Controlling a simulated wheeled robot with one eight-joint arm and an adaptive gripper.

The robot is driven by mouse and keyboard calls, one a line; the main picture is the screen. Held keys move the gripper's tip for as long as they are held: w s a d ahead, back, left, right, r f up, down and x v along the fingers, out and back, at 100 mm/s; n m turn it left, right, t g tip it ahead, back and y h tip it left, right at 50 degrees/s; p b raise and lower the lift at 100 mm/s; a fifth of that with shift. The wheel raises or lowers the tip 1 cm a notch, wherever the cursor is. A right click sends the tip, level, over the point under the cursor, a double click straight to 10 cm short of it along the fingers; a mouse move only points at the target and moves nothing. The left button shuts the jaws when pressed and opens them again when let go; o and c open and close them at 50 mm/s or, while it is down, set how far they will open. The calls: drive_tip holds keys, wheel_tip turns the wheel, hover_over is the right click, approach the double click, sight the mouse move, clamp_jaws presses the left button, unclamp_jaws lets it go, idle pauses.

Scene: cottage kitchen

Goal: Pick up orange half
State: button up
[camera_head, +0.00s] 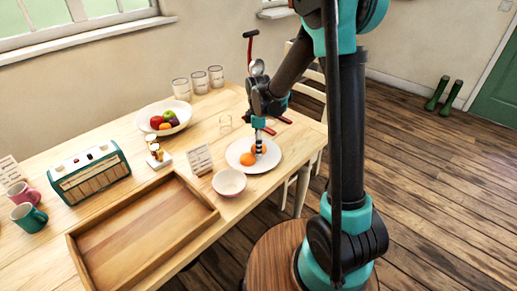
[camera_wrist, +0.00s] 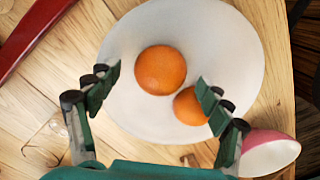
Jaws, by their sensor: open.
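Two round orange pieces lie on a white plate (camera_head: 271,164). One orange piece (camera_head: 247,159) shows clearly at the plate's left in the head view; the other (camera_head: 261,148) is partly behind my gripper. In the wrist view, the larger-looking piece (camera_wrist: 160,70) lies between and beyond my fingertips, and the smaller-looking one (camera_wrist: 189,107) is close to the right finger, on the plate (camera_wrist: 225,40). Their undersides are hidden, so I cannot tell which is a half. My gripper (camera_head: 259,143) is open and empty, pointing down over the plate; its fingers (camera_wrist: 160,82) are spread.
A pink bowl (camera_head: 229,184) stands close to the plate. A wooden tray (camera_head: 208,222), text card (camera_head: 200,160), fruit bowl (camera_head: 184,108), radio (camera_head: 90,174) and glasses (camera_head: 199,82) share the table. Red-handled items (camera_head: 283,119) lie behind the plate, near the table edge.

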drive_tip(key=shift+f, duration=0.1)
drive_tip(key=c, duration=0.9)
drive_tip(key=shift+o, duration=0.2)
